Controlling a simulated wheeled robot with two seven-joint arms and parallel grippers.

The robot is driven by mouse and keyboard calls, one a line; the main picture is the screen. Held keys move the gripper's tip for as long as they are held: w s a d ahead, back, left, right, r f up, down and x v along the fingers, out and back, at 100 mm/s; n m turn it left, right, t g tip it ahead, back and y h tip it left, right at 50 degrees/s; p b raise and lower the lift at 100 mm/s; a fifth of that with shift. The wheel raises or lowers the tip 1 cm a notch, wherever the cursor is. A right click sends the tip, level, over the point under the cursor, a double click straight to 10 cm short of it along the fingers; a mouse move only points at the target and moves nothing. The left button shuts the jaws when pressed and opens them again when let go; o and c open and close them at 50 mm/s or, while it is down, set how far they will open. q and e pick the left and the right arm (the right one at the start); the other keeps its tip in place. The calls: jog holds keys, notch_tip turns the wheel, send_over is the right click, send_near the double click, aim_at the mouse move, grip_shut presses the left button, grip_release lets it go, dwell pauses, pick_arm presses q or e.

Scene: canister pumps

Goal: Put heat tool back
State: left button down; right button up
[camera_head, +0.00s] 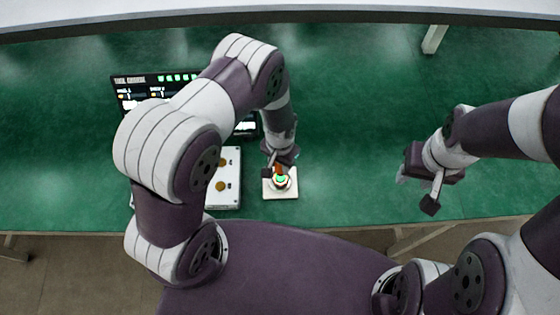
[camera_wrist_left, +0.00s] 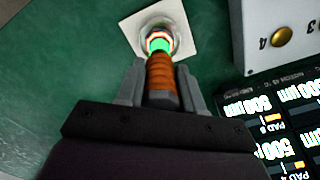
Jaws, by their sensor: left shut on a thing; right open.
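The heat tool (camera_wrist_left: 161,80) has an orange-brown ribbed handle and a glowing green part at its far end. My left gripper (camera_wrist_left: 160,90) is shut on the handle, with a finger on each side. The tool's far end is at a round holder on a square white base (camera_wrist_left: 185,32); I cannot tell how deep it sits. In the head view my left gripper (camera_head: 279,160) is right above the white base (camera_head: 290,192), and the green glow shows there. My right gripper (camera_head: 420,190) is open and empty, over the right part of the table.
A white box (camera_head: 231,190) with brass knobs stands just left of the base. Behind it a dark display panel (camera_head: 135,92) is partly hidden by my left arm. The green table (camera_head: 350,120) is clear between the base and my right gripper.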

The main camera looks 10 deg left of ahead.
pick_arm(q)
jog(key=c, duration=1.1)
grip_release()
jog(key=shift+s+f, duration=0.1)
jog(key=shift+f, duration=0.05)
jog(key=o, duration=0.4)
jog(key=shift+s+a, duration=0.1)
jog(key=shift+r, duration=0.35)
notch_tip(320, 180, up, 11)
jog(key=shift+f+b, duration=0.1)
jog(key=shift+b, duration=1.05)
jog(key=s+a+r+n+b, duration=0.1)
jog(key=s+a+r, duration=0.2)
jog(key=s+r, duration=0.1)
jog(key=s+a+r+n+t+b, duration=0.1)
jog(key=s+a+r+n+b, duration=0.1)
jog(key=s+a+r, duration=0.1)
jog(key=shift+s+a+r, duration=0.35)
jog(key=shift+s+a, duration=0.3)
